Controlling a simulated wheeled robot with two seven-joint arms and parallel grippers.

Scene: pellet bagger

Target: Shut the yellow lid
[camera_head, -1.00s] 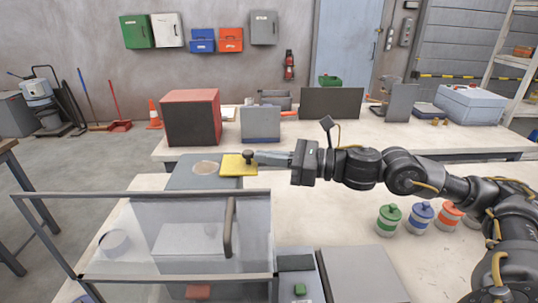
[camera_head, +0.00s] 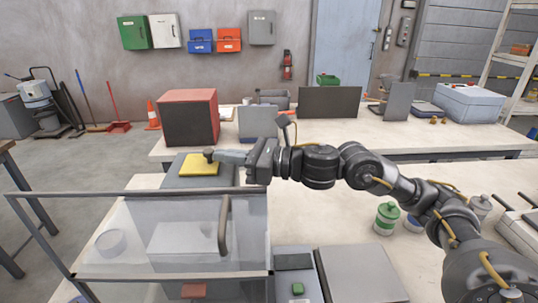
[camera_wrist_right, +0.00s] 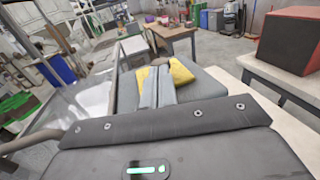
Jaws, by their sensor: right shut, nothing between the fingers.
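The yellow lid (camera_head: 197,168) lies flat on the grey top of the machine (camera_head: 176,183), where a round opening showed earlier; the opening is now out of sight. A dark knob (camera_head: 208,153) stands on the lid. My right gripper (camera_head: 216,156) reaches in from the right, with its shut fingertips against or just beside the knob. In the right wrist view the shut fingers (camera_wrist_right: 156,86) cover the middle of the lid, which shows yellow on both sides of them (camera_wrist_right: 181,71). My left gripper is not in view.
A clear guard (camera_head: 140,240) with a grey frame and handle (camera_head: 224,225) stands in front of the lid. A red-and-grey box (camera_head: 190,118) stands on the bench behind. A green canister (camera_head: 387,218) and others stand to the right below my arm.

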